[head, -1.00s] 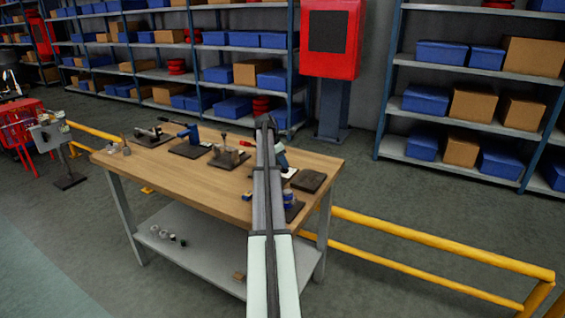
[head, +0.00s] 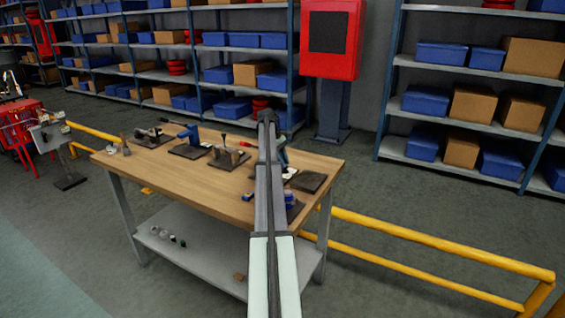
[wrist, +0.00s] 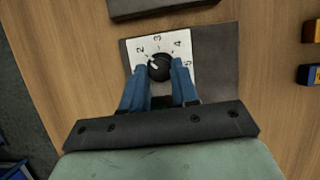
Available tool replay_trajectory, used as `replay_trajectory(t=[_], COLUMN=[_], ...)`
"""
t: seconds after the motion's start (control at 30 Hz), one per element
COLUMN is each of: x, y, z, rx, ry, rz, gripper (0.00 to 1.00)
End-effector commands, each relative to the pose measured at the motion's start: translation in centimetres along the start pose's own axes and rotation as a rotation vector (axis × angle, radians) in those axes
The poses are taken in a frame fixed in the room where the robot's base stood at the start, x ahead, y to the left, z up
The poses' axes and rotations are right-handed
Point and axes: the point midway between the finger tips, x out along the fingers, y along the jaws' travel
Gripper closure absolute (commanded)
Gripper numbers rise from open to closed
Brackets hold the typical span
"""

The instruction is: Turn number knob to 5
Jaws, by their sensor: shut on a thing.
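In the wrist view, a round black number knob (wrist: 159,67) with a short white mark sits on a white dial plate (wrist: 181,40). The printed numbers 2, 3, 4 and 5 show around it. The white mark on the knob points up and left, about toward the 2. The dial plate lies on a dark base plate (wrist: 215,58). My gripper (wrist: 159,71) is shut on the knob, one blue finger on its left and one on its right. In the head view my arm hides most of the knob and the gripper.
The wooden table (head: 190,180) carries several other fixtures on dark plates at its left and back. Another dark plate (wrist: 160,8) lies just above the dial in the wrist view. A small blue block (wrist: 309,75) lies to the right. A yellow rail (head: 430,237) runs beside the table.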

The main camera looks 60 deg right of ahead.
Motion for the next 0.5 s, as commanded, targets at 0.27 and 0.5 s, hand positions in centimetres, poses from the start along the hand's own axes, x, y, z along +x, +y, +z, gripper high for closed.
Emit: replay_trajectory(t=[0.27,0.5], x=[0.00,0.00], y=[0.33,0.35], z=[0.00,0.01], rx=[0.188,0.284], ry=[0.001,0.001], rz=[-0.077,-0.117], gripper=[1.00,1.00])
